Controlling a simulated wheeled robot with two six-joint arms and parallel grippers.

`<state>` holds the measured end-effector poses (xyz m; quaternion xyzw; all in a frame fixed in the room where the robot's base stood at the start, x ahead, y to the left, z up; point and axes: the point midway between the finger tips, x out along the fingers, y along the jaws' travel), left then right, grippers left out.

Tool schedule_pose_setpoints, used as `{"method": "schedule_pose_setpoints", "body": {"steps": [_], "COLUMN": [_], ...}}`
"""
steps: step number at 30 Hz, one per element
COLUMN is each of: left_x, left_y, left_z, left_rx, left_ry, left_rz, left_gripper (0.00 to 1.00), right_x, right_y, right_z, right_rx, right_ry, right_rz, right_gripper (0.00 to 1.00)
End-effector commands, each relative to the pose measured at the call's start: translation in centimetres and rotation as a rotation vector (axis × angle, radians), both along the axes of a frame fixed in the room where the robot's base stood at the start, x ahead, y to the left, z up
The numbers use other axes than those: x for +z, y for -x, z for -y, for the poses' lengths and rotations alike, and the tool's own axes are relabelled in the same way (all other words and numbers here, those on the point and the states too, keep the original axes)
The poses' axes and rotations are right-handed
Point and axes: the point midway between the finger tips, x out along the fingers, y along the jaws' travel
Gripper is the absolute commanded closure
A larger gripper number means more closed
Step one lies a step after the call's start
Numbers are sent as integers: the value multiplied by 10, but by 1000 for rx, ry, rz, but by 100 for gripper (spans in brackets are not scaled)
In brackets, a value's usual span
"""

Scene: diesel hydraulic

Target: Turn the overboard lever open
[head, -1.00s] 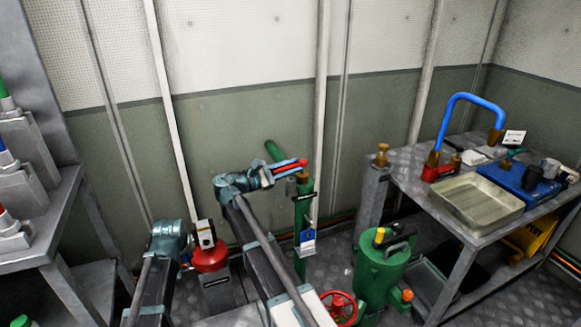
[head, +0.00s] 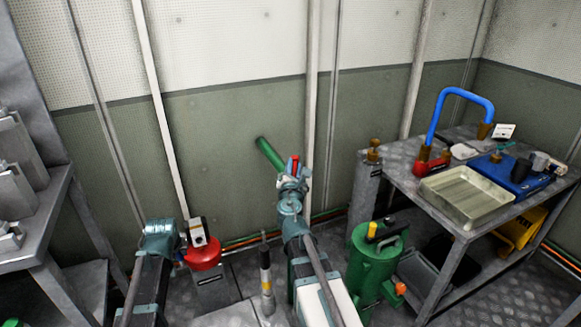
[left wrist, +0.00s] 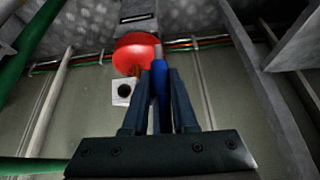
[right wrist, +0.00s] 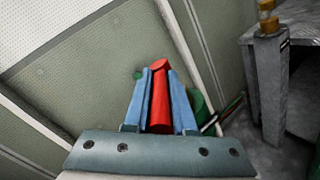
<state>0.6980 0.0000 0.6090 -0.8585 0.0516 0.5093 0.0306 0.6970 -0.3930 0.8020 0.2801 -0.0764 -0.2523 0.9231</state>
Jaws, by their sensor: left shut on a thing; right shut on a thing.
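The overboard lever shows as a red handle (head: 295,163) at the top of my right arm in the head view. In the right wrist view the red handle (right wrist: 160,100) lies lengthwise between the two blue fingers of my right gripper (right wrist: 160,70), which is shut on it. The valve and post beneath are mostly hidden behind my right arm. A green pipe (head: 270,154) slants just behind the handle. My left gripper (left wrist: 160,74) is shut on a blue bar (left wrist: 159,85), seen between its fingers near a red rounded body (left wrist: 135,50); what it belongs to is unclear.
The red body (head: 204,257) with a white box (head: 197,232) stands beside my left wrist. A green canister (head: 376,265) stands right of my right arm. A steel workbench (head: 412,207) holds a tray (head: 466,224). A grey shelf (head: 40,230) is at left.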

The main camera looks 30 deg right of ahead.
Motion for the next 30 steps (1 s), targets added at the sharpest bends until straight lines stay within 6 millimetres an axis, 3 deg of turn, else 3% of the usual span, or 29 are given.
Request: {"method": "schedule_pose_setpoints", "body": {"steps": [15, 30], "left_x": [0, 0], "left_y": [0, 0], "left_z": [0, 0], "left_rx": [0, 0], "left_ry": [0, 0], "left_rz": [0, 0], "left_gripper": [100, 100], "right_x": [0, 0], "right_y": [4, 4], "right_z": [15, 18], "right_rx": [376, 492], "right_ry": [-1, 0], "right_rz": [1, 0], "right_gripper": [100, 100]}}
